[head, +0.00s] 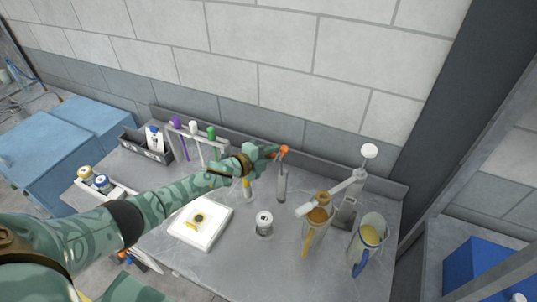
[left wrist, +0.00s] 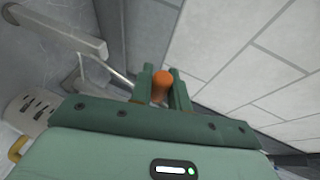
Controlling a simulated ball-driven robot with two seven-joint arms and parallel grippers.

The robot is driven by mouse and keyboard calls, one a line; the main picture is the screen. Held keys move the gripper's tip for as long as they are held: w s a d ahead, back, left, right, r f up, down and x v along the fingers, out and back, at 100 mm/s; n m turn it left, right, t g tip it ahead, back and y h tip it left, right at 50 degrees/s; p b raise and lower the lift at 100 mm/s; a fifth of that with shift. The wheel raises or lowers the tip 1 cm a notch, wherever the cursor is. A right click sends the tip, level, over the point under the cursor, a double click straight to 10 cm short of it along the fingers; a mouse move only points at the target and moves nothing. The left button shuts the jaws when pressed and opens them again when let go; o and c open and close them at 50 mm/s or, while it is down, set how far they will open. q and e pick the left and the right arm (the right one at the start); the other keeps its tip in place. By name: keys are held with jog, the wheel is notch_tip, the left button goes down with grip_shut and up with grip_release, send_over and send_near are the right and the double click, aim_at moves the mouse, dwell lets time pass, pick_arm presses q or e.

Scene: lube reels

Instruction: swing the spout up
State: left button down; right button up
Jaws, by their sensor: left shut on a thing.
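My left gripper (head: 277,151) reaches in from the left, shut on an orange knob (head: 285,149) at the top of a slim grey upright piece (head: 282,184) near the back of the bench. In the left wrist view the same orange knob (left wrist: 162,86) sits between the two green fingers (left wrist: 163,90), with a thin rod leading off to its left. I cannot tell for certain which part is the spout. My right gripper is not seen.
A grey can (head: 264,223) and white tray (head: 182,237) are in front. A rack with coloured handles (head: 193,127) is behind my arm. The wall rises behind the bench.

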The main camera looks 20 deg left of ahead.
pick_arm(q)
jog(key=shift+w+d+r, duration=0.2)
jog(key=shift+w+r, duration=0.05)
jog(key=c, duration=1.3)
grip_release()
jog(key=shift+c, duration=0.2)
jog(key=shift+s+d, duration=0.1)
jog(key=shift+s, duration=0.1)
jog(key=v, duration=1.6)
jog(key=shift+r+p, duration=0.25)
jog(key=shift+p, duration=0.05)
jog(key=shift+s, duration=0.1)
